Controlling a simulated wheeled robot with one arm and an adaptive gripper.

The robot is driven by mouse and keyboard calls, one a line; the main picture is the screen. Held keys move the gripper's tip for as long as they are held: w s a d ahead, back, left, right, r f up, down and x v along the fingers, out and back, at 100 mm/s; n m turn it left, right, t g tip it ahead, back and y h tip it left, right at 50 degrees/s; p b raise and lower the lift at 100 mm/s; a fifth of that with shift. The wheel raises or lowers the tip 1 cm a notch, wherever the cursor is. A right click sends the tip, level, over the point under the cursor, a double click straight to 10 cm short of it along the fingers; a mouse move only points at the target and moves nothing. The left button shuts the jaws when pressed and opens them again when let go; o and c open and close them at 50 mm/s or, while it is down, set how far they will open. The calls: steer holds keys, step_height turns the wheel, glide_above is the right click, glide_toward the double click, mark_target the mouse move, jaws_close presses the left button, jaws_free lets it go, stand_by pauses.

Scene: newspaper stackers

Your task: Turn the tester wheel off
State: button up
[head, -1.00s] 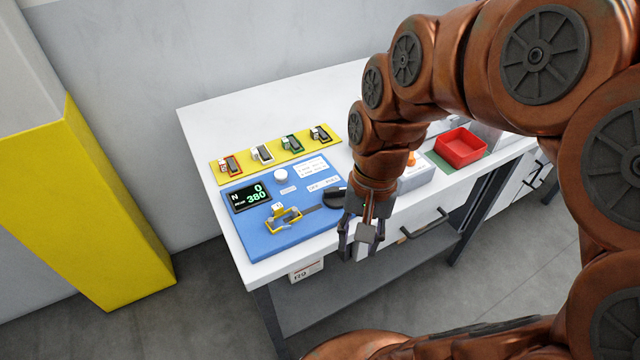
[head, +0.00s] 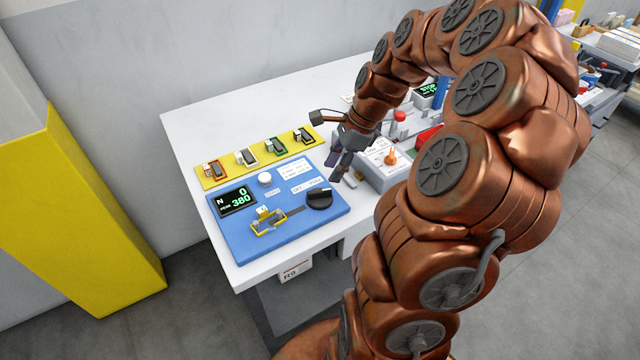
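The tester is a flat blue panel (head: 285,233) lying on the white bench. Its black wheel (head: 319,199) is a round knob at the panel's right end, below small printed labels too small to read surely. The display (head: 236,201) shows N 0 and 380. A yellow clamp-like part (head: 267,222) sits on the panel's front half. My gripper (head: 341,170) is beyond and to the right of the wheel, apart from it in the picture. Its dark fingers point down and look spread, with nothing seen between them.
A yellow strip (head: 228,176) with several small clips lies behind the panel. A grey box (head: 385,178) with an orange knob (head: 391,158) stands right of the panel, close to my gripper. A red tray (head: 428,135) is partly hidden by my arm. The bench's back left is clear.

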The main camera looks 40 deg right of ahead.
mark_target(320, 191)
steer(key=shift+p+x, duration=1)
steer(key=shift+x, duration=2.7)
steer(key=shift+s+a, duration=0.1)
steer(key=shift+a, duration=0.1)
steer(key=shift+c, duration=0.4)
jaws_close()
